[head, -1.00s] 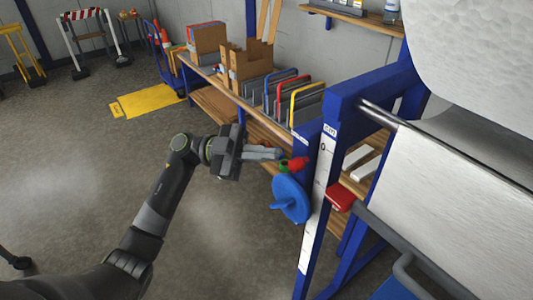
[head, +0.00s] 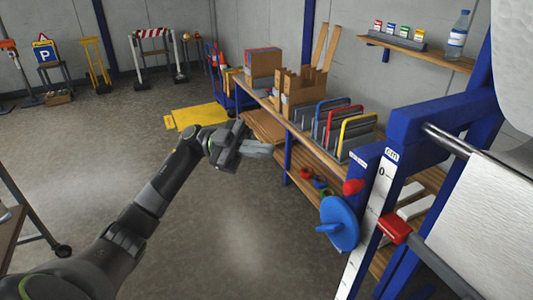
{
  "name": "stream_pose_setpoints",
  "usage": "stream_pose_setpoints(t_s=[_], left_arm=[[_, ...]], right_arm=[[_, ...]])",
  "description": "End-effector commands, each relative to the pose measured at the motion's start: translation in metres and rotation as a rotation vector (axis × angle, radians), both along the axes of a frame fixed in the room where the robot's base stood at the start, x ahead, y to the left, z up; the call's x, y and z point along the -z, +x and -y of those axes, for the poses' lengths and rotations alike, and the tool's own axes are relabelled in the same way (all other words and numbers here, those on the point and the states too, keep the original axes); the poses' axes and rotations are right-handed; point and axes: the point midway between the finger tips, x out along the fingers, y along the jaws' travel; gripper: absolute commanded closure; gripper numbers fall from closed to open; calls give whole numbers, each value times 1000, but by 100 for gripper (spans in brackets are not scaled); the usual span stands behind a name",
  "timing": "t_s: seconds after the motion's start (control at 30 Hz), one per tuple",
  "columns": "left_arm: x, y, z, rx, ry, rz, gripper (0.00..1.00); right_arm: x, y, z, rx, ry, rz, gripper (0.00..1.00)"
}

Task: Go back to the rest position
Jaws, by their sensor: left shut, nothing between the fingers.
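My left gripper (head: 258,148) is in the middle of the head view at the end of my left arm. Its fingers are together with nothing between them. It points right, over open floor in front of the wooden workbench (head: 267,103), and looks apart from everything around it. My right gripper does not show.
A blue frame (head: 440,112) with a white roll, a ruler (head: 367,222), a blue disc (head: 339,224) and a red block (head: 395,229) stands at the right. Coloured racks (head: 357,135) and boxes (head: 263,65) sit on the bench. The grey floor (head: 250,235) is clear.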

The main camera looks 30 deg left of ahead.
Motion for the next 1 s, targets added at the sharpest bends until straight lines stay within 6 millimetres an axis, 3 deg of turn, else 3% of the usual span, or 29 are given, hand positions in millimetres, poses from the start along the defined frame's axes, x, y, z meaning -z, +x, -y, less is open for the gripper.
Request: stream_pose_setpoints(t_s=[0.4,0.47,0.57,0.67,0.8,0.9,1.0], left_arm=[[3,2,0,-11,-14,-6,100],[9,9,-3,-47,-50,-21,100],[35,31,-13,-179,-162,-70,100],[86,61,-35,-417,-293,-159,100],[184,86,-74,-782,-372,-310,100],[257,84,-97,-1004,-357,-420,100],[330,69,-116,-1198,-300,-534,100]], right_arm=[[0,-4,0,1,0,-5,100],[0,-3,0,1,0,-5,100],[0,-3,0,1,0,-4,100],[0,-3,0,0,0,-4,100],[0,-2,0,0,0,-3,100],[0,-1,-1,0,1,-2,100],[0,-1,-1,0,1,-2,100]])
